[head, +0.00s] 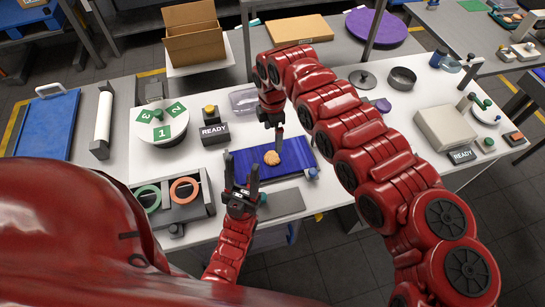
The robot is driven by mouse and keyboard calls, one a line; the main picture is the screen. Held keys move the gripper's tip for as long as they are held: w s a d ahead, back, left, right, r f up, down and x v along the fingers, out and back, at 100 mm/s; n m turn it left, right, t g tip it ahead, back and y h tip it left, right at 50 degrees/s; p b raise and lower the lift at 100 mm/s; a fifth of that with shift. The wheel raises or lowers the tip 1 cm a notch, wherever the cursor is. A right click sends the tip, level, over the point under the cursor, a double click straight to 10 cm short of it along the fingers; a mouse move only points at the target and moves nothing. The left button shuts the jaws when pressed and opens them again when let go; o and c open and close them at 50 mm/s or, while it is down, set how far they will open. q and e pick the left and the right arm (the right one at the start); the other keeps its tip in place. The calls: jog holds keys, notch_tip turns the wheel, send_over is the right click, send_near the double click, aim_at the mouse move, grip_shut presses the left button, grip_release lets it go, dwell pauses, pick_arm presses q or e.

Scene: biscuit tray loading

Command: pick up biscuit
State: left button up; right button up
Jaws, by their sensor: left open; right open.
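A small round golden-brown biscuit (272,158) lies on a dark blue ribbed surface (245,163) in the middle of the white table. My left gripper (241,172) is below and left of the biscuit in the picture, with its two fingers apart and nothing between them. My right gripper (277,129) comes down from above, just beyond the biscuit, with its fingers pointing down. It is open, though its jaw gap is seen nearly edge-on. I cannot tell whether it touches anything.
A box with green and orange rings (172,207) stands to the left, and a grey plate (282,204) lies in front. A clear container (243,100) is behind. My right arm covers much of the right side.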

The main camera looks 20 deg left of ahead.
jog(key=b, duration=0.1)
send_over(273, 156)
notch_tip(273, 156, down, 5)
jog(key=shift+a+f, duration=0.15)
jog(key=shift+f, duration=0.55)
notch_tip(273, 156, down, 4)
jog(key=shift+f+b, duration=0.1)
jog(key=shift+b, duration=0.9)
jog(key=shift+c, duration=0.2)
jog(key=c, duration=0.8)
